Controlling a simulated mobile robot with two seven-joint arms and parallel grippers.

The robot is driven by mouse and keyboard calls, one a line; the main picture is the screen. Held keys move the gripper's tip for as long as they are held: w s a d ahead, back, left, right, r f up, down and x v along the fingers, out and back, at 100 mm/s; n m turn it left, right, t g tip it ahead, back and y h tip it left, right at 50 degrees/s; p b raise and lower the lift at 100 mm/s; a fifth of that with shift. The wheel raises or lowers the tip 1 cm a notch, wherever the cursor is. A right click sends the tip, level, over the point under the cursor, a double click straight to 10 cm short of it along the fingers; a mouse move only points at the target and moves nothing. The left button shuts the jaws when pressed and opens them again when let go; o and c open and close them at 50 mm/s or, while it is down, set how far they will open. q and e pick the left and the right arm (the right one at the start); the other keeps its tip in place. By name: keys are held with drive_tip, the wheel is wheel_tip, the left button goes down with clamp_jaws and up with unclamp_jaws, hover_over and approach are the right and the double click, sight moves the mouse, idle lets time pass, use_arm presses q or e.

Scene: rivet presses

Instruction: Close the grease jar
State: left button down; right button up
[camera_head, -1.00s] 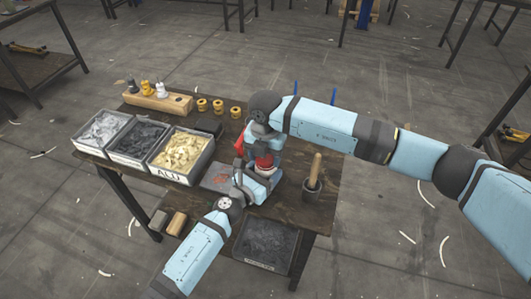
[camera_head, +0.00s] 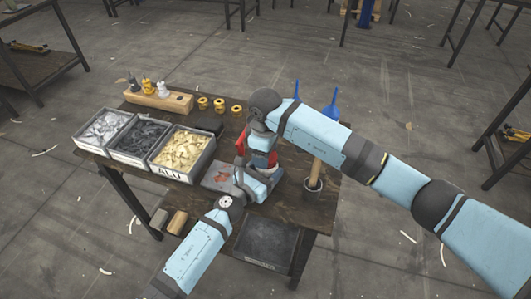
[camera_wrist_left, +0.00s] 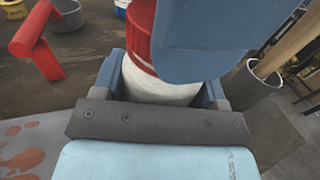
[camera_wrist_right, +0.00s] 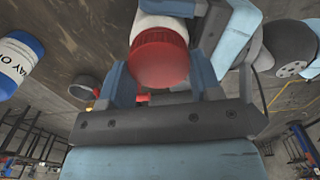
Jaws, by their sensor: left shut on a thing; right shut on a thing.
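The grease jar has a white body (camera_wrist_left: 160,90) and a red top part (camera_wrist_left: 143,40), both showing in the left wrist view. My left gripper (camera_wrist_left: 165,82) is shut around the white body. In the right wrist view the red lid (camera_wrist_right: 160,58) meets the white jar, and my right gripper (camera_wrist_right: 161,75) is shut on it from the other side. I cannot tell how tightly the lid sits. In the head view the left gripper (camera_head: 258,184) and the right gripper (camera_head: 262,142) meet over the table, hiding most of the jar.
Several labelled bins (camera_head: 147,168) stand on the left of the workbench (camera_head: 295,210). A wooden bottle rack (camera_head: 150,101) and brass rings (camera_head: 219,105) are at the back. A pot with a wooden handle (camera_head: 315,175) stands close on the right. A stained pad (camera_head: 218,176) lies beside the left gripper.

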drive_tip(key=shift+a+r+m, duration=0.3)
drive_tip(key=shift+a+m, duration=0.35)
drive_tip(key=shift+m, duration=0.85)
drive_tip(key=shift+d+f+m, duration=0.2)
drive_tip(key=shift+d+m, duration=0.45)
drive_tip(key=shift+m, duration=0.05)
drive_tip(key=o, duration=0.9)
drive_tip(key=shift+f, duration=0.1)
drive_tip(key=shift+d, duration=0.1)
drive_tip(key=shift+r, duration=2.2)
